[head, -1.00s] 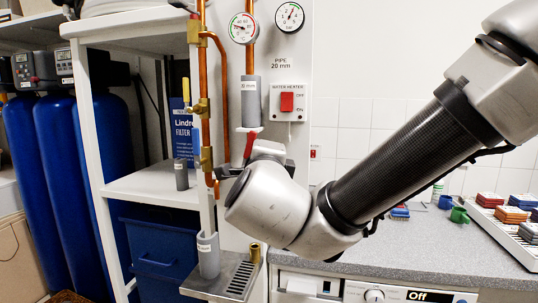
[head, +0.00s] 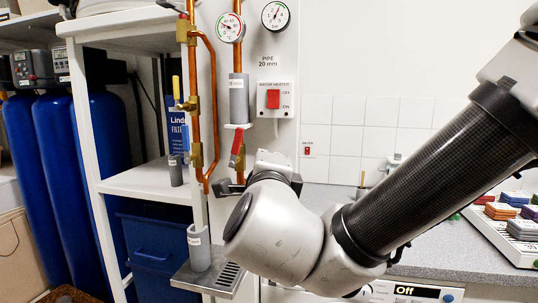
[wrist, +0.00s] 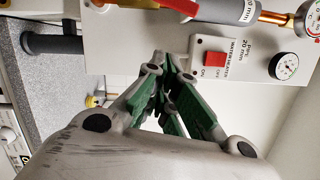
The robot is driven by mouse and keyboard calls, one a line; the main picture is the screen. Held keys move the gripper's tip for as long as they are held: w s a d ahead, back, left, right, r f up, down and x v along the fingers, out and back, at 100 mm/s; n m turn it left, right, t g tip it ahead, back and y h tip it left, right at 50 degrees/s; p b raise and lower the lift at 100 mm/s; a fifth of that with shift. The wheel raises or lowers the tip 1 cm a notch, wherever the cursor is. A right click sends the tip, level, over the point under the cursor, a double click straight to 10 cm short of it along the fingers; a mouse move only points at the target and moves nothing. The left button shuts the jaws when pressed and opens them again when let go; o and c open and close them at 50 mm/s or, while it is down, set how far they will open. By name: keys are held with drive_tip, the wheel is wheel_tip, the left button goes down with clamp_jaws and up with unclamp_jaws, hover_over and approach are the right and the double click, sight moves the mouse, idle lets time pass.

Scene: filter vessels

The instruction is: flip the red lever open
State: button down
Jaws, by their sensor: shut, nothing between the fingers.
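The red lever (head: 237,147) hangs down, slightly tilted, below the grey sleeve on the right copper pipe in the head view. In the wrist view the red lever (wrist: 170,6) shows at the top edge, partly cut off. My gripper (wrist: 168,62) is shut and empty in the wrist view, its green-padded fingers together. The fingertips appear apart from the lever, below it in that picture. In the head view my wrist stands just right of and below the lever, and the fingertips are hidden behind it.
The water heater box with a red switch (head: 273,99) is on the white panel right of the lever. Two gauges (head: 231,27) are above. A second copper pipe with a yellow-handled valve (head: 188,103) stands left. A drip tray (head: 222,278) is below. The grey worktop (head: 450,240) lies right.

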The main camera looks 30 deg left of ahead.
drive_tip(key=shift+v, duration=2.3)
